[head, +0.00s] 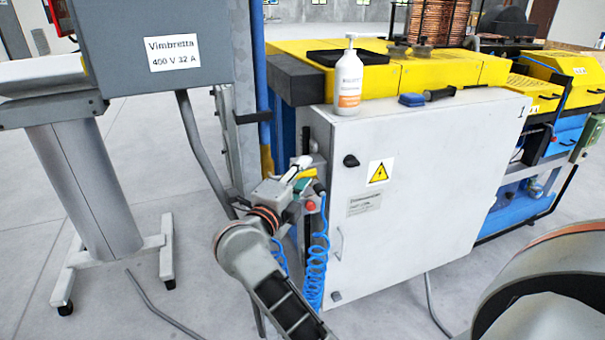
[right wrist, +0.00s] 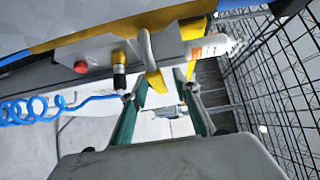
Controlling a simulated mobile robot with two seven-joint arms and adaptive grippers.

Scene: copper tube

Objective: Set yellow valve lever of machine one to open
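The yellow valve lever (right wrist: 151,62) hangs down from a grey valve block in the right wrist view. My right gripper (right wrist: 161,90) is open, with its two green fingers apart. The lever's lower end shows between the fingertips; I cannot tell whether either finger touches it. In the head view my right gripper (head: 301,180) is at the left side of machine one's white cabinet (head: 430,190), by the valve unit. The lever is largely hidden there by the gripper and too small to make out. My left gripper is not in view.
A red button (right wrist: 80,67) and coiled blue hose (right wrist: 30,108) sit left of the lever. A white bottle (head: 348,80) stands on the cabinet, with a blue-and-black brush (head: 425,97). A grey electrical box (head: 150,45) stands at left. A wire mesh fence (right wrist: 285,90) is at right.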

